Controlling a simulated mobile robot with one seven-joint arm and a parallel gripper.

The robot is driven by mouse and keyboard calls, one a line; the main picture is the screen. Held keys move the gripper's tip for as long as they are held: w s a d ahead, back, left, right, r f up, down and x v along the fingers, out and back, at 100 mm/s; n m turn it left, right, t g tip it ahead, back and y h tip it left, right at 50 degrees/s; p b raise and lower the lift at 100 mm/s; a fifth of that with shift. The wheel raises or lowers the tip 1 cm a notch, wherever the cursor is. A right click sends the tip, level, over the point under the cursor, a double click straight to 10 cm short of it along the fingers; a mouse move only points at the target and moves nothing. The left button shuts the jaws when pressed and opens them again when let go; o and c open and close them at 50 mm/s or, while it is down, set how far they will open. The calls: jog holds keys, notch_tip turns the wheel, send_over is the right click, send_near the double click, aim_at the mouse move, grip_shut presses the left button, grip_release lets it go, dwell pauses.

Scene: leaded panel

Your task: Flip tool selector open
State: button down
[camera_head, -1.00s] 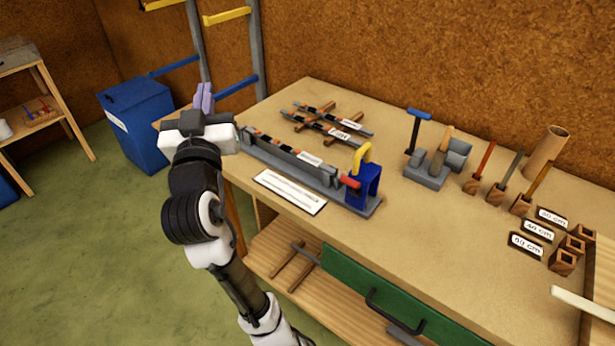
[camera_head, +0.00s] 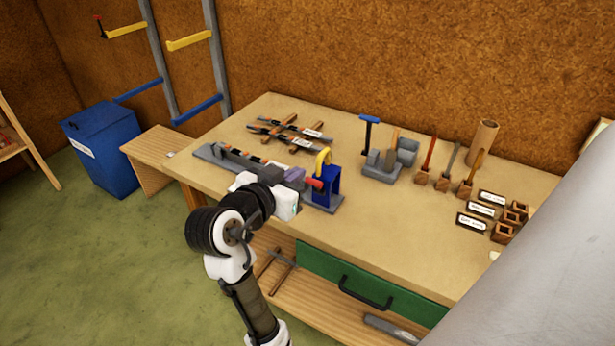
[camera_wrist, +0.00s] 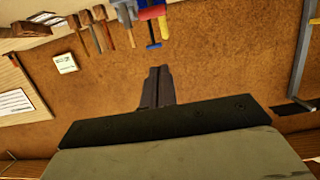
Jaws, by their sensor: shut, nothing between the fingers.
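The likely tool selector is a blue block (camera_head: 327,189) with a yellow handle (camera_head: 323,160) and a red knob (camera_head: 314,183). It stands at the right end of a long grey fixture (camera_head: 213,153) on the bench. The yellow handle stands up as an arch above the block. My gripper (camera_head: 298,174) has its purple fingers just left of the red knob; I cannot tell whether they touch it. In the wrist view the fingers (camera_wrist: 157,88) are together and empty. My wrist hides part of the fixture.
Dark rods on wooden rests (camera_head: 290,131) lie behind the fixture. A blue-topped post (camera_head: 369,130) and grey blocks stand to the right, with upright tools and a tube (camera_head: 484,142) beyond. A green drawer (camera_head: 320,270) is below. Bare bench top lies in front of the tools.

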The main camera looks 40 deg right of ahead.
jog(key=p, duration=0.4)
send_over(314, 180)
jog(key=d, duration=0.1)
jog(key=shift+w+d+f, duration=0.1)
jog(key=shift+f, duration=0.55)
jog(key=shift+w+d+f, duration=0.1)
jog(key=shift+f, duration=0.5)
jog(key=shift+s+a+f, duration=0.15)
jog(key=shift+a+f, duration=0.2)
jog(key=shift+f, duration=0.15)
jog(key=shift+s+a+f, duration=0.15)
jog(key=shift+a+f, duration=0.2)
jog(key=shift+f, duration=0.15)
jog(key=shift+s+a+f, duration=0.15)
jog(key=shift+a+f, duration=0.35)
jog(key=shift+f, duration=0.2)
jog(key=b, duration=0.1)
jog(key=h+b, duration=0.1)
jog(key=b, duration=0.1)
jog(key=shift+s+a+f+t, duration=0.1)
jog(key=shift+a+f+t, duration=0.15)
jog(key=shift+t, duration=0.15)
